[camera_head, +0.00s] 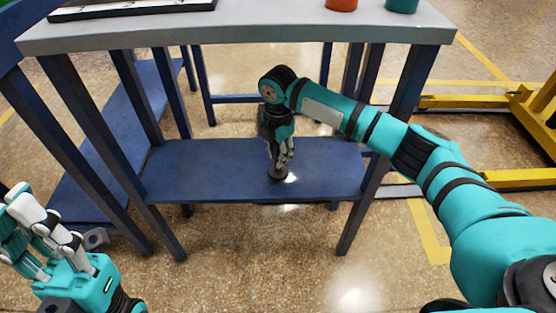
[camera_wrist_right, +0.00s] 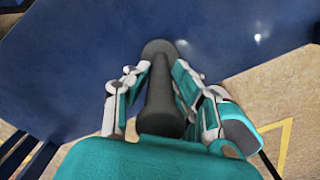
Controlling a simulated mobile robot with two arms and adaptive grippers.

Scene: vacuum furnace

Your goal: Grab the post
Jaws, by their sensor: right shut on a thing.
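The post (camera_wrist_right: 160,98) is a dark grey rod with a wider round end. In the right wrist view it lies between the fingers of my right gripper (camera_wrist_right: 158,82), which are shut on it from both sides. In the head view my right gripper (camera_head: 280,160) points down at the blue lower shelf (camera_head: 215,172) of a table. The post's round end (camera_head: 278,174) shows at the shelf surface below the fingers; I cannot tell whether it touches. The rest of the post is hidden there. My left gripper (camera_head: 42,230) is at the lower left, away from the post, with its fingers spread.
The grey tabletop (camera_head: 240,32) is above the shelf, with a tray (camera_head: 130,8), an orange object (camera_head: 341,4) and a green object (camera_head: 402,5) on it. Blue table legs (camera_head: 405,95) flank the shelf. Yellow metal frames (camera_head: 500,180) stand at the right.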

